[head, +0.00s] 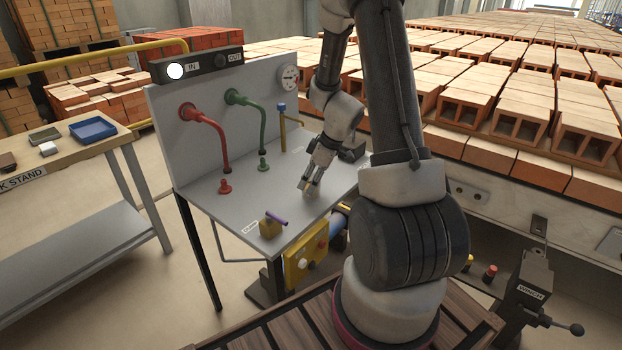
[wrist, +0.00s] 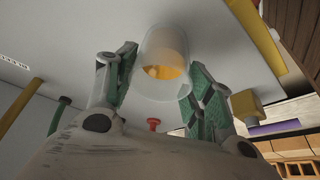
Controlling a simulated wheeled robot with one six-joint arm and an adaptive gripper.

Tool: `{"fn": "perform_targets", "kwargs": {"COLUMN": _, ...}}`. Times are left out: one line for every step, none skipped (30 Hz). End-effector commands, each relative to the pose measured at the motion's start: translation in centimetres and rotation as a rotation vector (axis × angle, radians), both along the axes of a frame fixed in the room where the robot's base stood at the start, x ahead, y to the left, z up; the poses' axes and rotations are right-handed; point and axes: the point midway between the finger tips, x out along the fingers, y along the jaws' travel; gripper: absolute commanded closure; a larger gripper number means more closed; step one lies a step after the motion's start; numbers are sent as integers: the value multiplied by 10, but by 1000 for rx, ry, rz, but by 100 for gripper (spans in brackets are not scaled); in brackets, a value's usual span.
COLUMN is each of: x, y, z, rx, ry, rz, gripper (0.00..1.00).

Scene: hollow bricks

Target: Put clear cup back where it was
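The clear cup (wrist: 165,48) shows in the wrist view between my gripper's two green-padded fingers, with something orange visible in it. My gripper (wrist: 165,80) has a finger close against each side of the cup. In the head view my gripper (head: 310,186) points down at the grey bench top (head: 300,206), near its right part. The cup is too small and too hidden by the fingers to make out there. I cannot tell whether it touches the bench.
A yellow post (head: 283,130) stands just behind. A yellow block (head: 271,226) with a purple bar sits at the front edge.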

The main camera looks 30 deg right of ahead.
Motion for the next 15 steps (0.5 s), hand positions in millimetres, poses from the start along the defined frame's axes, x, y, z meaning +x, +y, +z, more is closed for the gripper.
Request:
{"fn": "perform_targets", "kwargs": {"x": 0, "y": 0, "z": 0, "rx": -1, "ry": -1, "rz": 0, "gripper": 34}}
{"fn": "perform_targets", "kwargs": {"x": 0, "y": 0, "z": 0, "rx": 0, "ry": 0, "rz": 0, "gripper": 29}}
{"fn": "perform_targets", "kwargs": {"x": 0, "y": 0, "z": 0, "rx": 0, "ry": 0, "rz": 0, "gripper": 29}}
{"fn": "perform_targets", "kwargs": {"x": 0, "y": 0, "z": 0, "rx": 0, "ry": 0, "rz": 0, "gripper": 29}}
{"fn": "perform_targets", "kwargs": {"x": 0, "y": 0, "z": 0, "rx": 0, "ry": 0, "rz": 0, "gripper": 29}}
{"fn": "perform_targets", "kwargs": {"x": 0, "y": 0, "z": 0, "rx": 0, "ry": 0, "rz": 0, "gripper": 29}}
{"fn": "perform_targets", "kwargs": {"x": 0, "y": 0, "z": 0, "rx": 0, "ry": 0, "rz": 0, "gripper": 29}}
{"fn": "perform_targets", "kwargs": {"x": 0, "y": 0, "z": 0, "rx": 0, "ry": 0, "rz": 0, "gripper": 29}}
{"fn": "perform_targets", "kwargs": {"x": 0, "y": 0, "z": 1, "rx": 0, "ry": 0, "rz": 0, "gripper": 29}}
{"fn": "perform_targets", "kwargs": {"x": 0, "y": 0, "z": 1, "rx": 0, "ry": 0, "rz": 0, "gripper": 29}}
{"fn": "perform_targets", "kwargs": {"x": 0, "y": 0, "z": 1, "rx": 0, "ry": 0, "rz": 0, "gripper": 29}}
{"fn": "perform_targets", "kwargs": {"x": 0, "y": 0, "z": 2, "rx": -1, "ry": -1, "rz": 1, "gripper": 29}}
{"fn": "perform_targets", "kwargs": {"x": 0, "y": 0, "z": 3, "rx": 0, "ry": -2, "rz": 1, "gripper": 29}}
{"fn": "perform_targets", "kwargs": {"x": 0, "y": -1, "z": 6, "rx": -1, "ry": -2, "rz": 0, "gripper": 29}}
{"fn": "perform_targets", "kwargs": {"x": -1, "y": -2, "z": 10, "rx": -1, "ry": -4, "rz": 0, "gripper": 29}}
